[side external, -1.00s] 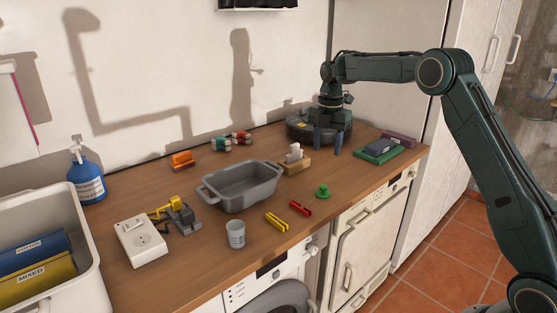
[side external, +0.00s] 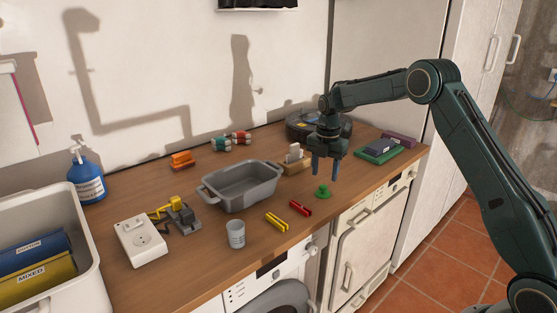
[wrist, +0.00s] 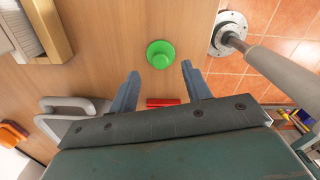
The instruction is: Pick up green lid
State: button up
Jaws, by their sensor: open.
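The green lid (side external: 322,191) lies on the wooden counter near its front edge, with a small knob on top. In the wrist view the green lid (wrist: 160,54) sits just beyond the fingertips, near the middle between them. My gripper (side external: 323,180) points down above the counter, just above and behind the lid. Its two blue fingers are apart and empty, as the wrist view of my gripper (wrist: 160,68) also shows. Nothing hides the lid.
A red clip (side external: 300,207) and a yellow clip (side external: 276,221) lie left of the lid. A grey tub (side external: 240,187) and a wooden holder with white cards (side external: 294,160) stand behind them. The counter's front edge is close to the lid.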

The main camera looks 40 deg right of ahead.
aim_at(323, 186)
jog(key=shift+f, duration=0.15)
jog(key=shift+a+f, duration=0.15)
jog(key=shift+f, duration=2.3)
jog(key=shift+c, duration=0.5)
jog(key=c, duration=0.9)
